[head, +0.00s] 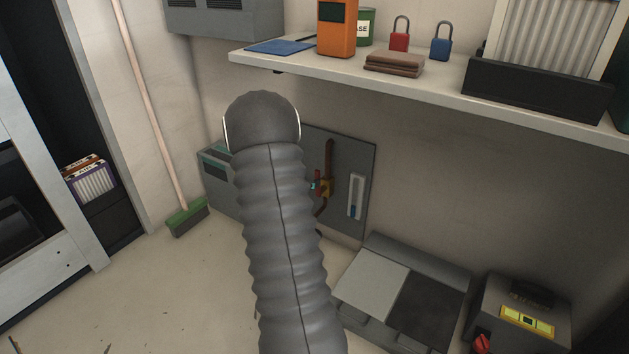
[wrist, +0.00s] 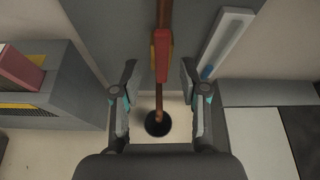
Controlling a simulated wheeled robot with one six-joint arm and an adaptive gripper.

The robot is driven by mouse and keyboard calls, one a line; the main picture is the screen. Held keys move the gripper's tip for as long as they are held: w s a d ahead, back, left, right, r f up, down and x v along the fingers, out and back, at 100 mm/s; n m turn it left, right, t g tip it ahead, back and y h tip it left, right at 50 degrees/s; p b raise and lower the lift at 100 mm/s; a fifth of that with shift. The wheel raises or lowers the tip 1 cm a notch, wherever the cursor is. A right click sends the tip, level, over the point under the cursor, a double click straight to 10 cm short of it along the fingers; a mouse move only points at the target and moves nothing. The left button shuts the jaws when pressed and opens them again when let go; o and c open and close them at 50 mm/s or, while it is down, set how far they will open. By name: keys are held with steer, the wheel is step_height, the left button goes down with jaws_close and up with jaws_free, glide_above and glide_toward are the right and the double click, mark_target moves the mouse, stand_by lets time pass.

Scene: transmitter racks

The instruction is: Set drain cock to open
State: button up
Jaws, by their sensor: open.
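The drain cock shows in the wrist view as a red-orange handle (wrist: 160,55) lying along a brown pipe (wrist: 164,13), roughly in line with it. In the head view its brass body (head: 326,188) sits on the pipe on a grey wall panel (head: 356,150), partly hidden by my arm. My gripper (wrist: 159,72) is open, one finger on each side of the cock, with visible gaps and nothing held. In the head view my arm hides most of my gripper. The exact distance to the handle cannot be told.
A dark round drain (wrist: 158,123) lies below the pipe end. A white gauge strip (head: 355,196) is right of the cock. A grey box (wrist: 45,90) stands at left in the wrist view. A shelf (head: 430,88) with padlocks overhangs; a low grey unit (head: 375,280) stands at right.

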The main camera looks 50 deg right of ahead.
steer(key=v, duration=0.6)
steer(key=shift+s, duration=0.1)
stand_by(0.5)
